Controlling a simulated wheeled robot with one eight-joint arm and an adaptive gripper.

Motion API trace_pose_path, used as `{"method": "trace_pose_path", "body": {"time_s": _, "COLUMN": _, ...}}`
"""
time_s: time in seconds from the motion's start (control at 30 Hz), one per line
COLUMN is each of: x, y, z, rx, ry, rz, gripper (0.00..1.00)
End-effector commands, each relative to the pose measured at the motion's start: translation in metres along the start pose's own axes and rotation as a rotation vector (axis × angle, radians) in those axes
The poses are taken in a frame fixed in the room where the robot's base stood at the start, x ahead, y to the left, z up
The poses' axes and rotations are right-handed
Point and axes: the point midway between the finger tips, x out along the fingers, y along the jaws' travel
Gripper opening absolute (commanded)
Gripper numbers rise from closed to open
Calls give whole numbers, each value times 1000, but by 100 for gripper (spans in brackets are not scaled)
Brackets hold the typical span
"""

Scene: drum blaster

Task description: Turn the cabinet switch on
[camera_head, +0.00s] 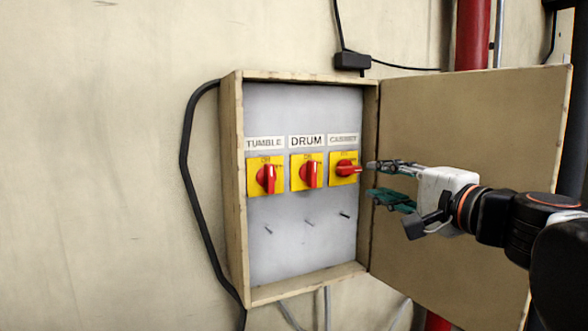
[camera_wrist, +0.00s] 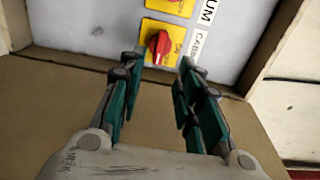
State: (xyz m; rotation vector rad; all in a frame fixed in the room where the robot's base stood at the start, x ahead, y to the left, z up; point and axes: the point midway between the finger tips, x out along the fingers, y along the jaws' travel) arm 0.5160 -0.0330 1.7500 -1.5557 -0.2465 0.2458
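The cabinet switch (camera_head: 347,168) is a red rotary knob on a yellow plate, the rightmost of three in an open wall box. Its knob lies sideways in the head view, while the tumble switch (camera_head: 266,178) and drum switch (camera_head: 308,173) knobs stand upright. My gripper (camera_head: 372,180) is to the right of the cabinet switch, its fingers pointing toward the panel. In the wrist view the fingers are spread apart and empty, with the cabinet switch knob (camera_wrist: 158,46) beyond the tips, seen in the gap between them. I see no contact with the knob.
The box's open door (camera_head: 470,150) stands to the right, behind my gripper and arm. The box's wooden frame (camera_head: 232,190) surrounds the grey panel (camera_head: 300,245), where small pegs stick out below the switches. A red pipe (camera_head: 473,35) runs behind the door.

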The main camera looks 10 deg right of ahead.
Motion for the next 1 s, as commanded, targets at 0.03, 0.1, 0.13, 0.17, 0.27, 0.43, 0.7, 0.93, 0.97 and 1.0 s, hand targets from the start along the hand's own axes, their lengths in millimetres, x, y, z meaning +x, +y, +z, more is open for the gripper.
{"method": "trace_pose_path", "body": {"time_s": 0.03, "x": 10, "y": -1, "z": 1, "rx": 0, "ry": -5, "rz": 0, "gripper": 32}}
{"method": "trace_pose_path", "body": {"time_s": 0.1, "x": 23, "y": -1, "z": 1, "rx": 0, "ry": -5, "rz": 0, "gripper": 32}}
{"method": "trace_pose_path", "body": {"time_s": 0.13, "x": 28, "y": -1, "z": 1, "rx": 0, "ry": -4, "rz": 0, "gripper": 32}}
{"method": "trace_pose_path", "body": {"time_s": 0.17, "x": 34, "y": -1, "z": 2, "rx": 0, "ry": -5, "rz": 0, "gripper": 32}}
{"method": "trace_pose_path", "body": {"time_s": 0.27, "x": 50, "y": -1, "z": 1, "rx": 0, "ry": -4, "rz": 0, "gripper": 32}}
{"method": "trace_pose_path", "body": {"time_s": 0.43, "x": 72, "y": -1, "z": 1, "rx": 0, "ry": -3, "rz": 1, "gripper": 32}}
{"method": "trace_pose_path", "body": {"time_s": 0.7, "x": 85, "y": 0, "z": 1, "rx": -1, "ry": -1, "rz": 1, "gripper": 32}}
{"method": "trace_pose_path", "body": {"time_s": 0.93, "x": 86, "y": 0, "z": 0, "rx": -1, "ry": -1, "rz": 1, "gripper": 32}}
{"method": "trace_pose_path", "body": {"time_s": 0.97, "x": 86, "y": 0, "z": 0, "rx": -1, "ry": -1, "rz": 1, "gripper": 27}}
{"method": "trace_pose_path", "body": {"time_s": 1.0, "x": 86, "y": 0, "z": 0, "rx": -1, "ry": -1, "rz": 1, "gripper": 18}}
